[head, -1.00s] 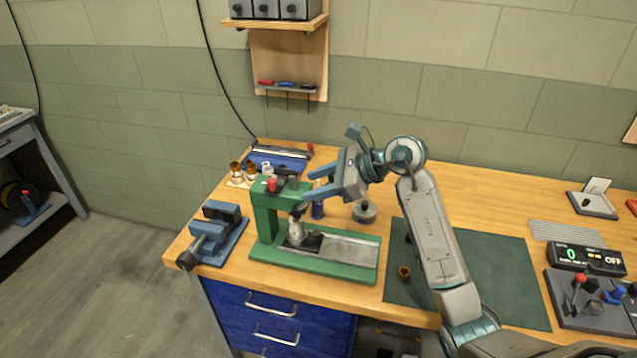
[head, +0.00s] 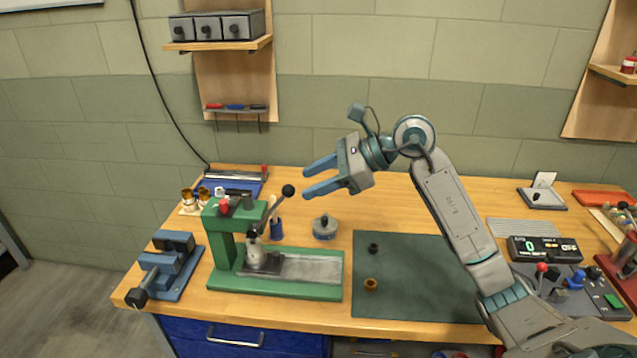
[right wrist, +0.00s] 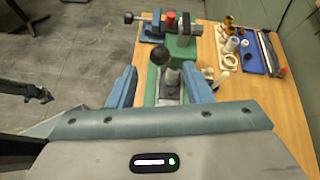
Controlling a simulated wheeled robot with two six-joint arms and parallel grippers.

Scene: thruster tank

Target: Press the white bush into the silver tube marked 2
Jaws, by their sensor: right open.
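The green press (head: 222,245) stands on the bench, its lever up with a black knob (head: 288,190). A silver tubular part (head: 253,250) sits under the press head; its mark is unreadable, and I cannot tell whether a bush is in it. Small white rings or bushes (head: 220,192) are at the back left; white pieces also show in the right wrist view (right wrist: 231,45). My right gripper (head: 306,178) is open and empty, close above and right of the lever knob; the knob (right wrist: 160,55) appears between its fingers in the right wrist view.
A blue vise (head: 172,265) stands left of the press. A blue tray (head: 240,186) and brown bushes (head: 187,195) lie behind it. A round grey pot (head: 325,228) stands to the right, near a green mat (head: 420,280) with two small parts. A control panel is at far right.

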